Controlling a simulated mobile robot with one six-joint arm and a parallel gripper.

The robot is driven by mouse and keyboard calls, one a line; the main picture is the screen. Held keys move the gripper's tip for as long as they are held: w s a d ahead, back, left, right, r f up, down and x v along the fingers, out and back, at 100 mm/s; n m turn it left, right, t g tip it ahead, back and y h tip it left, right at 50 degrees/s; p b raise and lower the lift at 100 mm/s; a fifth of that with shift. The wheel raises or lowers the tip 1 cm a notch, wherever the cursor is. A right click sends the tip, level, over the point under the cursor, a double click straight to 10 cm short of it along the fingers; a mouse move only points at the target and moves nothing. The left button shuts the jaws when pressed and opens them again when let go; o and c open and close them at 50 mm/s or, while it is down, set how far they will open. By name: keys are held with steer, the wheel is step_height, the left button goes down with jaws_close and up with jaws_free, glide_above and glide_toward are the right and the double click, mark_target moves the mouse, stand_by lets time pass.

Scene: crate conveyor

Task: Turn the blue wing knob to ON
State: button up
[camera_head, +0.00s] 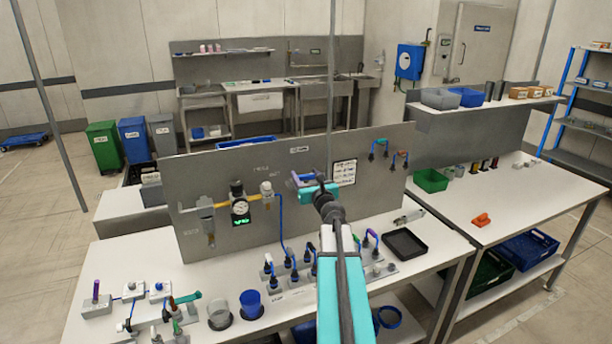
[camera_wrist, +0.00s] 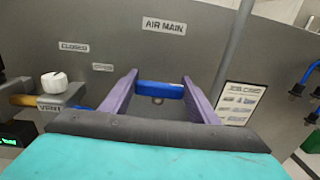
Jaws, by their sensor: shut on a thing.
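The blue wing knob (camera_wrist: 160,90) shows as a horizontal blue bar on the grey panel (camera_wrist: 215,40), below the AIR MAIN label (camera_wrist: 164,26). My gripper (camera_wrist: 160,84) has its two purple fingers at the bar's left and right ends and is shut on it. In the head view my gripper (camera_head: 307,179) is against the upright panel (camera_head: 225,175), and the knob is largely hidden there. A CLOSED label (camera_wrist: 74,47) is left of the knob. I cannot make out an ON mark.
A white knob (camera_wrist: 54,82) above a VENT label stands left of my gripper. A gauge (camera_head: 240,208) is further left. A printed sheet (camera_head: 344,172) and hooked blue and red items are to the right. Connectors and cups crowd the bench below.

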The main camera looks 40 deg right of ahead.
steer(key=shift+f+n+t+y, duration=0.1)
steer(key=shift+n+t+y, duration=0.2)
steer(key=shift+n+y, duration=0.3)
steer(key=o, duration=0.8)
steer(key=shift+c, duration=0.2)
steer(key=shift+s, duration=0.15)
steer(key=b+v, duration=0.4)
steer(key=v, duration=0.7)
steer(key=shift+b, duration=0.4)
steer(key=shift+b, duration=0.3)
steer(key=s+b, duration=0.1)
steer(key=b, duration=0.3)
steer(key=shift+a+y+b, duration=0.15)
steer(key=shift+y+b, duration=0.15)
steer(key=shift+b, duration=0.1)
